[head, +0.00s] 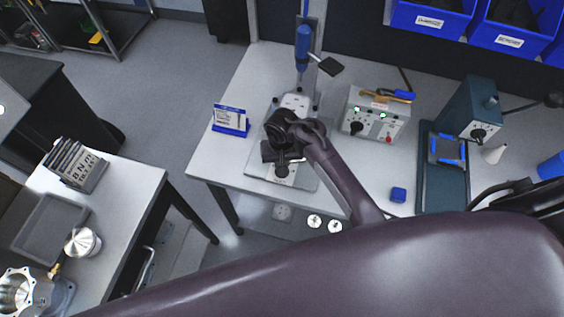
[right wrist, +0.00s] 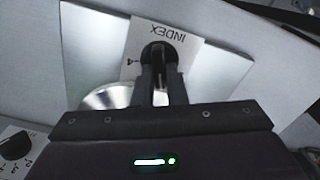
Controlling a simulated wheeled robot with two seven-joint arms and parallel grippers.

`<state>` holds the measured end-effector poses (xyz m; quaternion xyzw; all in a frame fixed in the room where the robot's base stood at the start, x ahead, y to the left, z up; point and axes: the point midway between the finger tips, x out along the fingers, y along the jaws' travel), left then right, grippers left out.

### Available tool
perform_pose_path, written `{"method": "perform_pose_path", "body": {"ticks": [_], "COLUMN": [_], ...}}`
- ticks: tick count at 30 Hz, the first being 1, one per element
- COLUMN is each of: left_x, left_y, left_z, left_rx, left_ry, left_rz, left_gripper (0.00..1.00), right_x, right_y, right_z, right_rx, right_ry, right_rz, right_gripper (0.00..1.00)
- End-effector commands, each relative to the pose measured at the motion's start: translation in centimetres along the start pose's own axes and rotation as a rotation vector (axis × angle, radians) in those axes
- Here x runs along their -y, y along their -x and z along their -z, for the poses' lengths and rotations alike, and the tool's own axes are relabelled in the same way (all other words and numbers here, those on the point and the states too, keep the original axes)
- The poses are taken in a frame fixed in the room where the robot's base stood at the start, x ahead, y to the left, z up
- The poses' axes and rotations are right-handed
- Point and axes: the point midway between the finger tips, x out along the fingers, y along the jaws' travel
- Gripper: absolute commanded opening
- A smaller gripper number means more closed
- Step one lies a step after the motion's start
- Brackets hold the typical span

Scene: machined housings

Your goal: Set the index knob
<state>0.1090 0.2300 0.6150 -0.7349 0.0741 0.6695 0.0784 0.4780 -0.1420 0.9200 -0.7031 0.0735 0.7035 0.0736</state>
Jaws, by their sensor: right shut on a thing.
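The index knob (right wrist: 158,51) is a black knob on a white plate (right wrist: 185,45) printed INDEX, which reads upside down in the right wrist view. A figure 4 shows beside the knob; the other marks are hidden. My right gripper (right wrist: 160,72) is shut on the knob, a finger on each side. In the head view my right gripper (head: 283,165) reaches down over the front of a fixture base plate (head: 305,183) on the white bench, and the knob is mostly covered by it. My left gripper is not in view.
A teal press (head: 470,112) and a small blue block (head: 398,194) are further right.

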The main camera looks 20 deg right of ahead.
Motion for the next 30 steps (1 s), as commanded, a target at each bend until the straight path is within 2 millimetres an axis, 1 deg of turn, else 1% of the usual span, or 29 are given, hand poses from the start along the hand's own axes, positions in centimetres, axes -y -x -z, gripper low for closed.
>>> {"method": "perform_pose_path", "body": {"ticks": [12,13,18,26,30], "left_x": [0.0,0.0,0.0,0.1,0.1], "left_y": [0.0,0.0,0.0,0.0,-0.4], "left_z": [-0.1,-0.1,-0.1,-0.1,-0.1], "left_rx": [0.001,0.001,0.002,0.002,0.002], "left_ry": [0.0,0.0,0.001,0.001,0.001], "left_rz": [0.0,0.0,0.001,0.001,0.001], "left_gripper": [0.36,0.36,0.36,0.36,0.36], "right_x": [0.0,0.0,0.0,0.0,0.1], "right_y": [0.0,0.0,0.0,0.1,1.1], "right_z": [0.0,0.0,0.0,0.0,0.1], "right_rx": [0.0,0.0,0.0,0.0,-0.003], "right_ry": [0.008,0.008,0.008,0.007,0.007], "right_rz": [0.001,0.001,0.001,0.001,0.003], "right_gripper": [0.0,0.13,0.34,0.34,0.34]}}
